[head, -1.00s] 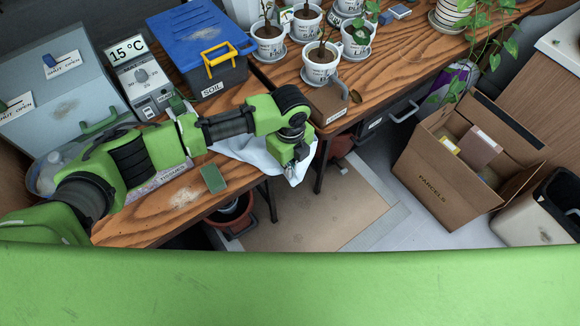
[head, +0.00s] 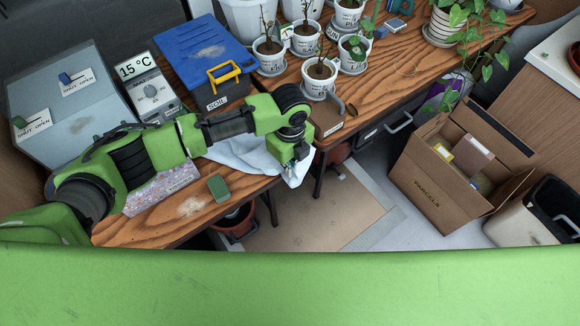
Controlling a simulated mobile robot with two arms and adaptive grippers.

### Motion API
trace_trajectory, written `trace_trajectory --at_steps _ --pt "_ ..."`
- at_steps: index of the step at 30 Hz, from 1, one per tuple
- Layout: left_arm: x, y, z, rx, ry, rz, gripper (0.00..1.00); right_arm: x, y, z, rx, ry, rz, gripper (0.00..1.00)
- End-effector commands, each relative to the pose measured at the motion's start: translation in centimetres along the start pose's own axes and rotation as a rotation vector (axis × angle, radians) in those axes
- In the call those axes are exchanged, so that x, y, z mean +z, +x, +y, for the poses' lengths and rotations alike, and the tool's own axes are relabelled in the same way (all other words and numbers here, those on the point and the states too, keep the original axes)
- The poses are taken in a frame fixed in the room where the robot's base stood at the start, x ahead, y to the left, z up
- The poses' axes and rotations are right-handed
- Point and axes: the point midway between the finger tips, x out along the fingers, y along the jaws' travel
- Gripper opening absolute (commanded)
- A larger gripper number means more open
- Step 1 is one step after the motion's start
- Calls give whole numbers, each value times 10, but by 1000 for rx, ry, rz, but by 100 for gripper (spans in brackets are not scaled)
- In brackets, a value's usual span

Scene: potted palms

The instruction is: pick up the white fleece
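The white fleece (head: 240,155) lies crumpled on the near wooden bench at its right edge, and part of it hangs over that edge. My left arm passes above it and hides some of it. My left gripper (head: 290,170) points down at the fleece's right end, over the bench edge. Its fingertips are small and dark against the cloth, so I cannot tell whether they are open or closed on it. My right gripper is not in view.
A blue-lidded soil box (head: 205,60) and a thermostat box (head: 150,88) stand behind the arm. A green sponge (head: 219,187) lies in front. Potted plants (head: 318,76) crowd the far bench. A parcels carton (head: 440,180) stands on the floor at right.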

Motion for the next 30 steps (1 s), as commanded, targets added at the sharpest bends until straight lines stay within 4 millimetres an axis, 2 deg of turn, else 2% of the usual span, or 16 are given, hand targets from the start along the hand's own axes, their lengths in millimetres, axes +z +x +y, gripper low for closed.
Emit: trace_trajectory --at_steps 1,6,8,30 --pt "0 -19 0 0 0 0 0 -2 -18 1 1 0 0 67" --pt "0 -47 0 1 0 1 0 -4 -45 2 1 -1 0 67" --pt "0 -52 0 1 0 1 0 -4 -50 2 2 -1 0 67" --pt "0 -50 0 1 0 0 0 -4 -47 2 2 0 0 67"
